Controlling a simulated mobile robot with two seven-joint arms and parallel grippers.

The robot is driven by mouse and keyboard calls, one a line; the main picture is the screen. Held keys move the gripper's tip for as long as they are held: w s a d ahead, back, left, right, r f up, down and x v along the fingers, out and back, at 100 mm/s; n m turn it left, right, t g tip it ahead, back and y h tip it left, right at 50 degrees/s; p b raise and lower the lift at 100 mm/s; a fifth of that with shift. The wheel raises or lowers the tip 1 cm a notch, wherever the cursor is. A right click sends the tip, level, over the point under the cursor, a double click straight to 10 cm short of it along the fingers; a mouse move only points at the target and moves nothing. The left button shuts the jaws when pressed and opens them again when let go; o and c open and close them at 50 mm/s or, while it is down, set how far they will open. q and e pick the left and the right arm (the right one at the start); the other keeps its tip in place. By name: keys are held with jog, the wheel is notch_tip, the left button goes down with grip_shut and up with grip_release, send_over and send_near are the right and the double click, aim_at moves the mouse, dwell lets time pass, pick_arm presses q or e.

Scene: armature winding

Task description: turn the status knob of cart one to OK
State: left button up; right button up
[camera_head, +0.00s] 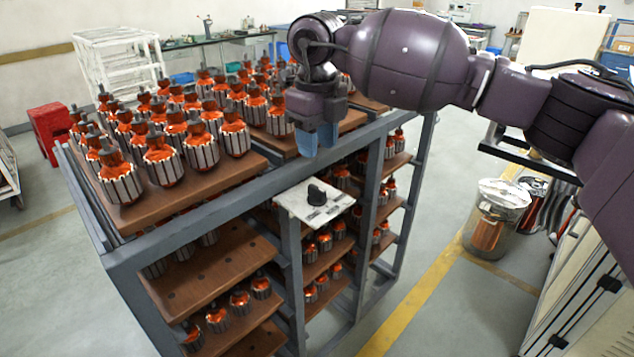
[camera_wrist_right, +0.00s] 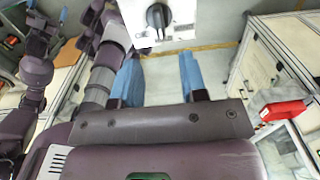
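The black status knob (camera_head: 316,194) sits on a white plate (camera_head: 332,208) fixed to the near side of the cart (camera_head: 190,213). The knob (camera_wrist_right: 157,16) and plate (camera_wrist_right: 186,14) also show at the top of the right wrist view. My right gripper (camera_head: 317,140) is above the knob, pointing down and apart from it. In the right wrist view its two blue fingers (camera_wrist_right: 159,80) are spread with nothing between them. The plate's markings are too small to read. My left gripper shows in neither view.
Armatures with orange windings (camera_head: 160,160) crowd the cart's top boards, and more stand on its lower shelves. A bin (camera_head: 494,218) with copper-coloured contents stands right of the cart. A red box (camera_head: 50,132) is on the floor at left. The floor in front of the plate is clear.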

aim_at(317, 187)
notch_tip(317, 187, down, 9)
jog(key=shift+f+p, duration=0.1)
jog(key=shift+p, duration=0.6)
jog(key=shift+c, duration=0.3)
grip_shut()
